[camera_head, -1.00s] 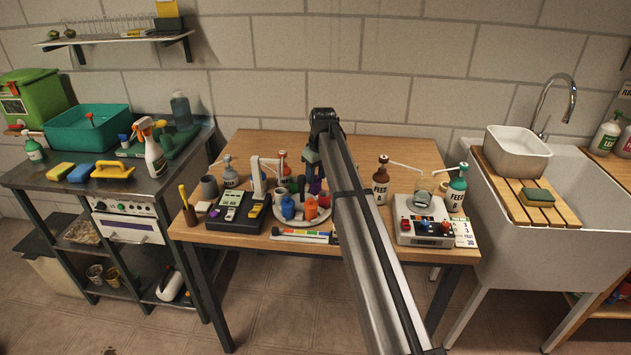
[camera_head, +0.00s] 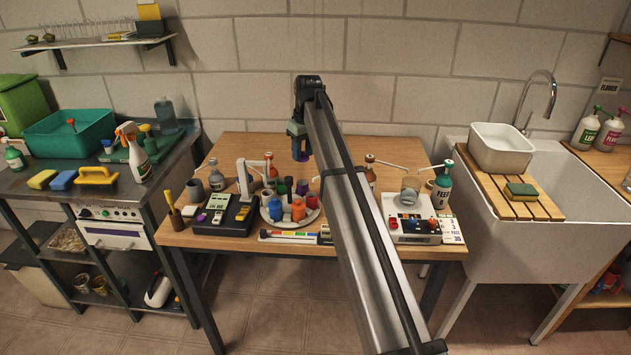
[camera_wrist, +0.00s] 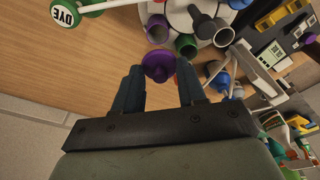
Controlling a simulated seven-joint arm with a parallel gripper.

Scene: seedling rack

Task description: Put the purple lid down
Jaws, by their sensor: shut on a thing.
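My gripper (camera_head: 300,148) is raised above the back part of the bench, behind the round white tray (camera_head: 308,219). It is shut on the purple lid (camera_wrist: 158,66), which sits between the fingertips in the wrist view; a purple patch of it shows below the fingers in the head view. In the wrist view an open purple container (camera_wrist: 157,30) stands beyond the lid, beside an open green one (camera_wrist: 186,45). The lid appears held clear of the bench, but its exact height is hard to tell.
The tray holds several coloured containers, including a red-orange one (camera_head: 298,210). A black device (camera_head: 225,213) stands left and a white device (camera_head: 408,222) with a glass beaker (camera_head: 411,188) right. Bare wood shows at the back.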

